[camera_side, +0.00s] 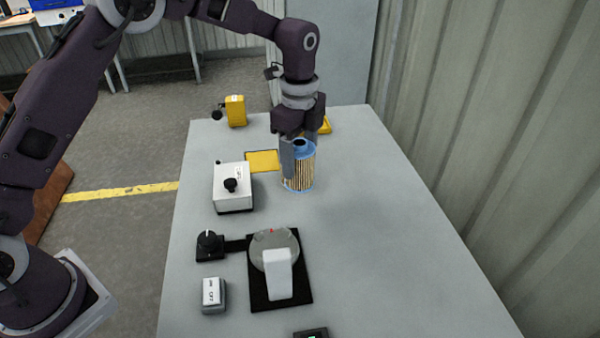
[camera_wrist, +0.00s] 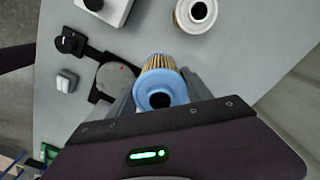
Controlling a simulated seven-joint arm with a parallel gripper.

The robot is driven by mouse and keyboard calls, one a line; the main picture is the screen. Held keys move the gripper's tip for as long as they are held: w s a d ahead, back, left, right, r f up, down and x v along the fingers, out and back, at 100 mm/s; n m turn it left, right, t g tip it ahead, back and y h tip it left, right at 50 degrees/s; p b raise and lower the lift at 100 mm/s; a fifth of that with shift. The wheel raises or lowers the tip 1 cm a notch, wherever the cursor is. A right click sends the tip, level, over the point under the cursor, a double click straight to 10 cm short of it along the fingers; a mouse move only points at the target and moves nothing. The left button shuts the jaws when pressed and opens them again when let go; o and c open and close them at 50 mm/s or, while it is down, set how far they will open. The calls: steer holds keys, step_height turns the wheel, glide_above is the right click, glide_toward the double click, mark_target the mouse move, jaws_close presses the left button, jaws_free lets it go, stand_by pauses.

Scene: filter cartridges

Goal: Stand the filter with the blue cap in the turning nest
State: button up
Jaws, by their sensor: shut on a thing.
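The filter with the blue cap (camera_side: 301,172) has a pleated tan body and stands upright in the side view, cap up. In the wrist view the blue cap (camera_wrist: 176,91) with its dark hole faces the camera. My gripper (camera_side: 290,160) is shut on this filter, one finger on each side. I cannot tell whether its base touches the table. The turning nest (camera_side: 260,241) is a round grey disc with a red mark on a black plate, nearer the side camera. A white upright block (camera_side: 278,275) hides part of it. The disc also shows in the wrist view (camera_wrist: 115,76), left of the filter.
A white box with a black knob (camera_side: 232,190) is left of the filter. A black dial (camera_side: 210,244) and a switch (camera_side: 213,294) lie left of the nest. A pale-capped filter (camera_wrist: 195,14) shows in the wrist view. The table's right side is clear.

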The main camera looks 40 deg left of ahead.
steer(key=shift+s+d+f+m, duration=0.45)
steer(key=shift+s+f+m, duration=0.5)
steer(key=shift+s, duration=1.2)
steer(key=shift+s+d+f+m, duration=0.45)
steer(key=shift+s+f+m, duration=0.5)
steer(key=shift+s, duration=1.2)
steer(key=shift+s+d+f+m, duration=0.45)
steer(key=shift+s+f+m, duration=0.5)
steer(key=shift+s, duration=1.2)
steer(key=shift+f, duration=0.4)
steer(key=o, duration=1.9)
steer(key=shift+r, duration=0.1)
steer(key=shift+r, duration=0.9)
steer(key=shift+r, duration=0.1)
